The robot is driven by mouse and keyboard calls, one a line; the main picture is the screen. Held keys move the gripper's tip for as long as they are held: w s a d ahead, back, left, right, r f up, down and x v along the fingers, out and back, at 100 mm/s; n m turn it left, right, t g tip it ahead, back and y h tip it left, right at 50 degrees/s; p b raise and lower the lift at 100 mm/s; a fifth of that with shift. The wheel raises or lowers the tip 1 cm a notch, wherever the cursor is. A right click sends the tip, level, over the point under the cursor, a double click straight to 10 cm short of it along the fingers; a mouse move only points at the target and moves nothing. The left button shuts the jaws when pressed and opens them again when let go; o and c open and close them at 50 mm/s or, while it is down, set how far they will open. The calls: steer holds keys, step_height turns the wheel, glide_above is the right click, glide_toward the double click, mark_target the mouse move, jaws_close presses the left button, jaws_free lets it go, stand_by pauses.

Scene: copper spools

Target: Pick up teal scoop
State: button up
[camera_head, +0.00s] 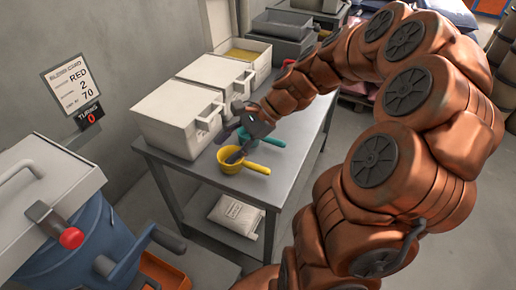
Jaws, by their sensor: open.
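The teal scoop (269,142) lies on the grey table, just behind a yellow scoop (229,165). Its handle points right, and my gripper hides part of its bowl. My gripper (238,157) is at the end of the copper-coloured arm, over the scoops. Its dark fingers reach down in front of the teal scoop and by the yellow scoop's bowl. It holds nothing that I can see. Whether the fingers touch either scoop cannot be told from this view. A purple scoop (224,136) shows partly behind the gripper, to the left.
White bins (178,118) stand along the table's wall side, left of the scoops. The grey table (285,178) is clear to the right of the scoops. A white bag (235,214) lies on the lower shelf. A blue drum with a crank (95,235) stands at the front left.

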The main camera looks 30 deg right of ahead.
steer(key=w+d+f+m+t+b, duration=0.4)
steer(key=d+f+m, duration=0.3)
steer(key=d, duration=0.4)
steer(key=m+t+h+b, duration=0.1)
steer(key=m+t+b, duration=0.3)
steer(key=m, duration=0.3)
glide_toward(270, 140)
steer(key=x, duration=0.2)
steer(key=shift+w, duration=0.45)
steer(key=shift+w+d+f, duration=0.1)
steer(key=shift+f, duration=0.1)
steer(key=shift+p+x, duration=0.3)
steer(key=shift+x, duration=0.85)
steer(key=shift+f+x, duration=0.15)
steer(key=shift+x, duration=1.15)
steer(key=shift+f+x, duration=0.15)
steer(key=shift+x, duration=1.15)
jaws_close()
